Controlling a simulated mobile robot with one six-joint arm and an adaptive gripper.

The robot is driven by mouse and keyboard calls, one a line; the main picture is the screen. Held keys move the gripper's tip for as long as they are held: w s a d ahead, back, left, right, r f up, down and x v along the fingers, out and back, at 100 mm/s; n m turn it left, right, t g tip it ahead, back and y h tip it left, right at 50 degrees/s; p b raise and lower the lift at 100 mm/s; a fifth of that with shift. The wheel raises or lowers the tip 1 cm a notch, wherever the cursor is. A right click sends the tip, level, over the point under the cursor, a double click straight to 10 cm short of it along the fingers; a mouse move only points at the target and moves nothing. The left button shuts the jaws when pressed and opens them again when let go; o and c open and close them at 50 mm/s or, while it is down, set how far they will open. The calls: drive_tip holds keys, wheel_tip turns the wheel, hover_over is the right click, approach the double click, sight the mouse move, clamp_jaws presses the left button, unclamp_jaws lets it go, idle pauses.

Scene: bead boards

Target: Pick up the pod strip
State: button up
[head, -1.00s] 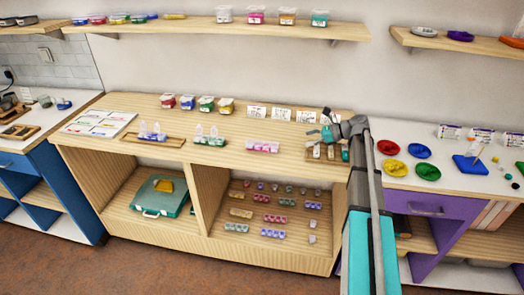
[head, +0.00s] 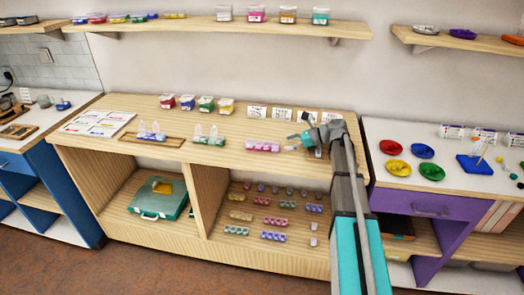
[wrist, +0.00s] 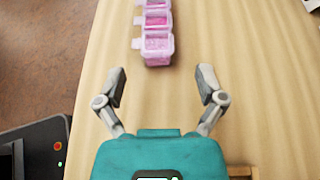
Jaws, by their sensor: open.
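A pink pod strip (head: 262,146) lies on the wooden counter, left of my gripper in the head view. In the wrist view the pod strip (wrist: 157,38) is a row of joined boxes with pink contents, running out past the top edge. My gripper (wrist: 161,82) is open and empty, its two fingers apart. The strip's near end lies just beyond the fingertips, roughly centred between them, and is not touched. In the head view my gripper (head: 299,141) is over the counter, close to the strip's right end.
A wooden tray (wrist: 239,172) shows partly beside my gripper. Lidded tubs (head: 207,103) and picture cards (head: 281,113) line the counter's back. More strips (head: 268,218) lie on the shelf below.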

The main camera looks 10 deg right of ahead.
sight(275, 144)
drive_tip(key=shift+w+a+f, duration=0.1)
drive_tip(key=shift+a, duration=0.1)
drive_tip(key=shift+s+b+x, duration=0.2)
drive_tip(key=shift+b+x, duration=0.7)
drive_tip(key=shift+x, duration=1.75)
drive_tip(key=c, duration=1)
drive_tip(key=shift+c, duration=0.2)
